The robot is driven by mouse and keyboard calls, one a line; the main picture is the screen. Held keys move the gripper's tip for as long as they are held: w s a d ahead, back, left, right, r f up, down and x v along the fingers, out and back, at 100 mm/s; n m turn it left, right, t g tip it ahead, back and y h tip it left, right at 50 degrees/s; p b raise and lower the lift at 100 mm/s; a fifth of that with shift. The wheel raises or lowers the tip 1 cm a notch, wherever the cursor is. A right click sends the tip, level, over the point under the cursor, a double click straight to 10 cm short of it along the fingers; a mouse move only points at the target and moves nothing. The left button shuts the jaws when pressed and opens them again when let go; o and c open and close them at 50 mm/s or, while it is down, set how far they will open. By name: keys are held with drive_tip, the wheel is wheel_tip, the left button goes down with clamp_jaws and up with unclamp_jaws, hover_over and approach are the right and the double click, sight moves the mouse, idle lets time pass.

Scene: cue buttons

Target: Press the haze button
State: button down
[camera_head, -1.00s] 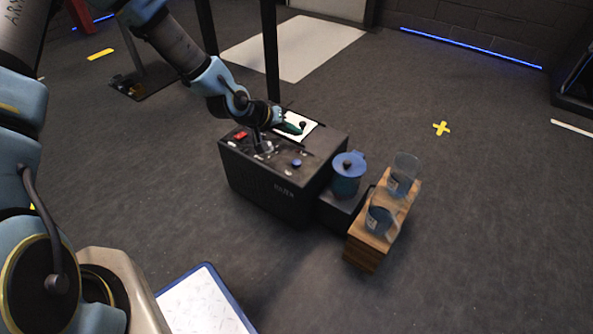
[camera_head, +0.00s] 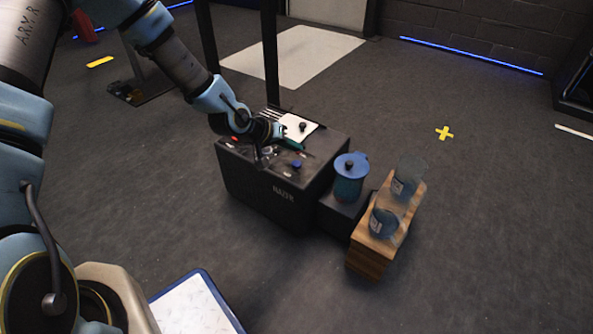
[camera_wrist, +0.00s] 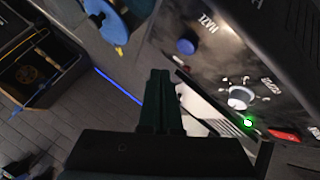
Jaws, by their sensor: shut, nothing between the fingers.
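The black haze machine (camera_head: 262,190) stands on the floor with a sloped control panel on top. A blue button (camera_head: 297,164) sits at the panel's near right; it also shows in the wrist view (camera_wrist: 186,46), beside upside-down lettering that seems to read HAZE. My gripper (camera_head: 296,145) is over the panel, just behind the blue button in the head view. Its dark green fingers (camera_wrist: 158,72) are together and empty, apart from the button.
A silver knob (camera_wrist: 240,97) and a lit green lamp (camera_wrist: 248,123) are on the panel. A white sheet with a black knob (camera_head: 303,126) lies behind.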

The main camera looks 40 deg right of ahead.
sight(301, 162)
drive_tip(key=shift+f+b, duration=0.4)
drive_tip(key=shift+f, duration=1.1)
idle(0.8)
drive_tip(key=shift+f, duration=0.4)
drive_tip(key=shift+f, duration=0.5)
idle(0.6)
drive_tip(key=shift+r, duration=0.1)
drive_tip(key=shift+r+p, duration=0.6)
drive_tip(key=shift+r, duration=0.25)
wheel_tip(301, 162, up, 5)
drive_tip(key=p, duration=0.4)
